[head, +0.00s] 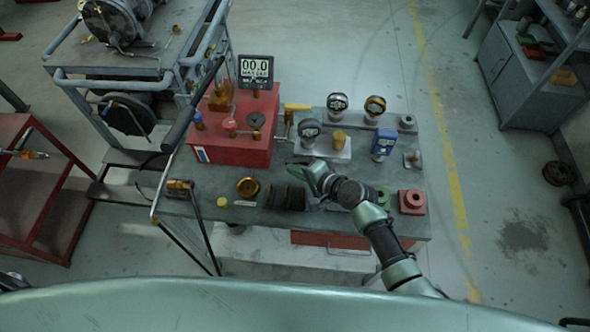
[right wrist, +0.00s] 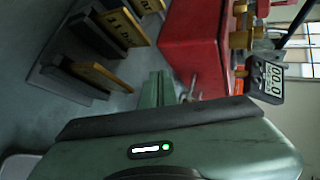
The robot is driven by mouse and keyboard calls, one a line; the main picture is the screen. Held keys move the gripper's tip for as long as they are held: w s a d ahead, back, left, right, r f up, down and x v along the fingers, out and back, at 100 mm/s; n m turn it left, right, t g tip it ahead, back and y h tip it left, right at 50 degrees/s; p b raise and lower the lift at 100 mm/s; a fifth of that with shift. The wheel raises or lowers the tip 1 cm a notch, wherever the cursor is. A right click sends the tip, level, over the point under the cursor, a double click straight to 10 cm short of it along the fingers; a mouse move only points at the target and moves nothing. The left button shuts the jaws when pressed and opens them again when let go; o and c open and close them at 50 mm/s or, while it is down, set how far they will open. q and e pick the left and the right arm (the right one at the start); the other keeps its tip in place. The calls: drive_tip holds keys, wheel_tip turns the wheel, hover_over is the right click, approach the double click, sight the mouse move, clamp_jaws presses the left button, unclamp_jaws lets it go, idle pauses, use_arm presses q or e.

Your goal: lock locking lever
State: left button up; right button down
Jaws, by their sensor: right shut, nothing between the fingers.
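A red box (head: 233,135) stands on the workbench, with a digital display (head: 256,70) behind it and knobs on top. A yellow handle (head: 297,106) on a grey stem is at the box's right side. I cannot tell for sure which part is the locking lever. My right gripper (head: 298,169) is shut and empty over the bench, in front of the box's right side. In the right wrist view its green fingers (right wrist: 158,88) point at the red box (right wrist: 192,45), close to a thin grey rod (right wrist: 191,88). My left gripper is not in view.
Several round gauges (head: 309,129) and a blue device (head: 383,143) stand right of the box. A grey rack (head: 120,75) stands at the left.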

drive_tip(key=shift+w+d, duration=0.5)
drive_tip(key=shift+d, duration=0.05)
drive_tip(key=v, duration=0.7)
drive_tip(key=shift+s+d+r, duration=0.2)
drive_tip(key=shift+s+d, duration=0.05)
idle(0.3)
